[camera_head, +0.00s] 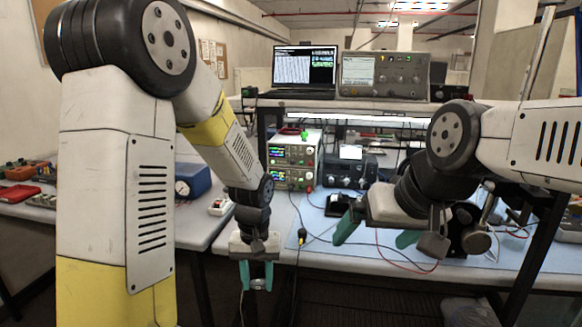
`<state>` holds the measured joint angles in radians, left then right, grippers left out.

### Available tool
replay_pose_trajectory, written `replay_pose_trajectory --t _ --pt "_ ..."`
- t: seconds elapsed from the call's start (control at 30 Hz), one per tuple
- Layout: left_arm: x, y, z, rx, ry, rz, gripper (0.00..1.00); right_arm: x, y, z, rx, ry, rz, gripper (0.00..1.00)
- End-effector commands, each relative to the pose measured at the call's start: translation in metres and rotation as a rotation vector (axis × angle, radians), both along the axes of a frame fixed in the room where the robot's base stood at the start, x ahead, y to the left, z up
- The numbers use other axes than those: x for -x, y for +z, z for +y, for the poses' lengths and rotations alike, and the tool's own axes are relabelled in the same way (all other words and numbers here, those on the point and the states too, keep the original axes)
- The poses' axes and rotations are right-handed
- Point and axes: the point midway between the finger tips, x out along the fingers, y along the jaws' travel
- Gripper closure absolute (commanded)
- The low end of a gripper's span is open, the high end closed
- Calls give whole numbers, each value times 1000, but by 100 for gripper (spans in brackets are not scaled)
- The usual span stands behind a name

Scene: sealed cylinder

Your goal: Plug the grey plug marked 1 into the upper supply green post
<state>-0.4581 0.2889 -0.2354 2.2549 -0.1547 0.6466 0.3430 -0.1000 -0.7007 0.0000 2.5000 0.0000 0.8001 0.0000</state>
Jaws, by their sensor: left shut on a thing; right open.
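My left gripper (257,277) hangs in front of the bench's front edge, its green fingers pointing down and shut on a small grey plug (260,284). A thin pale cable hangs down beside it. The mark on the plug is too small to read. The upper supply (292,154) is the top one of two stacked units with lit displays at the back of the bench. Its posts, the green one included, are too small to make out. The plug is well apart from it, nearer and lower. My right gripper (378,234) is open and empty over the mat at right.
The lower supply (291,179) stands under the upper one, with a black instrument (345,172) to its right. Black and red cables (400,263) lie over the blue mat (318,255). A laptop (303,68) and grey instrument stand on the shelf above.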

Motion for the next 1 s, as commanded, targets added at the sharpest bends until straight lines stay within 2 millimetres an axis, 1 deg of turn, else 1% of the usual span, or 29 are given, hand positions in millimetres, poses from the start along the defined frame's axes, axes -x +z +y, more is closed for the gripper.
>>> replay_pose_trajectory --t 0.17,0.3,0.5,0.67,1.0 --pt "-25 -19 20 -2 9 3 97 0 0 0 0 0 1 0" --pt "-45 -37 40 -2 14 4 97 0 0 0 0 0 1 0" --pt "-69 -62 68 2 16 3 97 0 0 0 0 0 1 0" --pt "-75 -69 75 4 14 2 97 0 0 0 0 0 1 0" --pt "-76 -67 73 4 5 1 97 0 0 0 0 0 1 0"
